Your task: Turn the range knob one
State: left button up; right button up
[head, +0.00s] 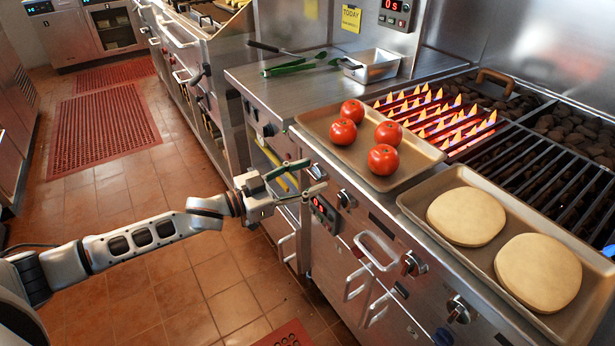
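The range front (385,235) carries several round metal knobs. One knob (347,199) sits right of a small dark display with red digits (324,213). Two more, a middle knob (412,263) and a lower right knob (461,308), are farther along the panel, and another (268,130) is on the left counter's front. I cannot tell which is knob one. My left gripper (316,175) is open and empty, its two fingers apart and pointing at the panel, just left of the knob by the display. It appears not to touch it. My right gripper is out of view.
A tray (330,126) with several tomatoes (383,160) and a tray (405,200) with two pale round patties (466,216) sit above the panel. Flames (440,115) burn on the grill behind. Door handles (378,250) stick out below the knobs.

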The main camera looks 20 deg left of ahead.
pick_arm(q)
jog(key=c, duration=0.9)
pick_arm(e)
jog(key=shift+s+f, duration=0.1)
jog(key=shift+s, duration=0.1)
